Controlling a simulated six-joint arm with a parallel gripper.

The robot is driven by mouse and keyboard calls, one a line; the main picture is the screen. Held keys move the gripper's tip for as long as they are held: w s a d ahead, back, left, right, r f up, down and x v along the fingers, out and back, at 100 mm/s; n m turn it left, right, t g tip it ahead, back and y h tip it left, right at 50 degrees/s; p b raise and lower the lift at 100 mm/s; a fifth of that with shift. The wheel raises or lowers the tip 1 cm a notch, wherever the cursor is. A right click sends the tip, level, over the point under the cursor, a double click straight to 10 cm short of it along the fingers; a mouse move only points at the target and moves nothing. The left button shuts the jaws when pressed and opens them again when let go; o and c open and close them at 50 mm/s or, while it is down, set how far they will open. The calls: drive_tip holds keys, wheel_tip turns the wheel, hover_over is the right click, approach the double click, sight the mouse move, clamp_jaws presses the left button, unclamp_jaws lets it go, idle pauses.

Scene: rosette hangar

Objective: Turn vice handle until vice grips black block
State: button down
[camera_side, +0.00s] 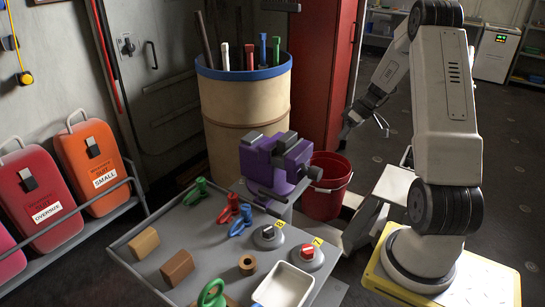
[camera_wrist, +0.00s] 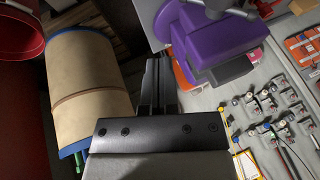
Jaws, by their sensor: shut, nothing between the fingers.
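The purple vice (camera_side: 291,166) stands at the back right corner of the grey bench, with dark parts around its jaws. In the wrist view the vice (camera_wrist: 205,40) fills the top right. A dark knob-like part sticks out on its right in the side view; I cannot tell if it is the handle. I cannot clearly pick out the black block from the dark jaw parts. My gripper (camera_side: 348,126) is above and to the right of the vice, apart from it. In the wrist view my gripper (camera_wrist: 155,75) is shut and empty, left of the vice.
A tan barrel (camera_side: 237,110) with tools stands behind the vice. A red bucket (camera_side: 326,190) stands on its right, below my gripper.

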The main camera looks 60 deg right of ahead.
sight(318, 168)
drive_tip(key=a+x, duration=0.2)
drive_tip(key=x, duration=1.1)
drive_tip(key=shift+s+a+r, duration=0.25)
drive_tip(key=shift+r, duration=0.15)
drive_tip(key=shift+f+y, duration=0.35)
drive_tip(key=shift+y, duration=0.15)
drive_tip(key=a+f+m+t+y, duration=0.1)
drive_tip(key=a+f+y, duration=0.3)
drive_tip(key=y, duration=0.5)
drive_tip(key=shift+a+m, duration=0.8)
